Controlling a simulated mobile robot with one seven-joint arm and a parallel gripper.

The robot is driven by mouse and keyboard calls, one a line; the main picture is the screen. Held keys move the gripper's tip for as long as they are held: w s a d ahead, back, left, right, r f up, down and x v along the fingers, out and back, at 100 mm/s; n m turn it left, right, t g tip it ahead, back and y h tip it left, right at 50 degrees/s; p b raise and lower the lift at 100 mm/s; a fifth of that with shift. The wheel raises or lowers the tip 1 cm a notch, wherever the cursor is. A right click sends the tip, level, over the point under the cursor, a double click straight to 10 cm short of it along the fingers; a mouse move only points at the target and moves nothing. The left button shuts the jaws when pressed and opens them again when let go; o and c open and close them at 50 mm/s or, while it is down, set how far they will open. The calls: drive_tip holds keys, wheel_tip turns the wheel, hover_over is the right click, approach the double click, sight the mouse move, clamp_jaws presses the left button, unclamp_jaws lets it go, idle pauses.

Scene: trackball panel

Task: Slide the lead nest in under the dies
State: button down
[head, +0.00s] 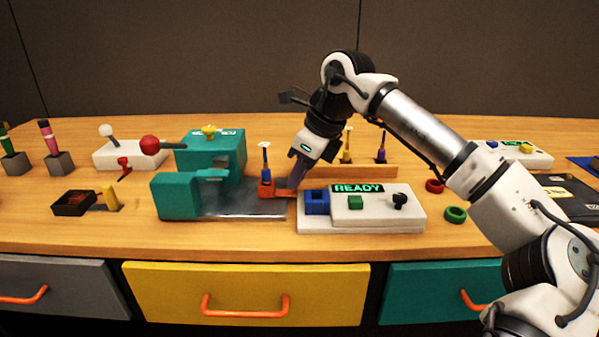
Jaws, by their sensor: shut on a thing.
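The lead nest (267,191) is a small orange holder on the grey metal plate (243,209). A blue stem with a pale top (265,158) stands upright in it. The nest is at the right part of the plate, apart from the teal press (177,197) on the left. My gripper (295,183) comes down from the upper right and is shut on the right end of the nest. The fingertips partly cover that end. The dies cannot be made out clearly; the press's teal arm (212,174) overhangs the plate's left end.
A white panel (412,221) with a lit READY sign, blue block and green button stands close right of the plate. A wooden rack (370,171) with upright tools is behind. Red (435,186) and green (455,215) rings lie right. A dark tray (73,204) is left.

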drive_tip(key=a+p, duration=0.1)
drive_tip(key=a, duration=0.8)
drive_tip(key=shift+a, duration=0.15)
drive_tip(key=c, duration=1.3)
unclamp_jaws()
drive_tip(key=shift+a, duration=0.15)
drive_tip(key=p+v, duration=0.2)
drive_tip(key=v, duration=1.2)
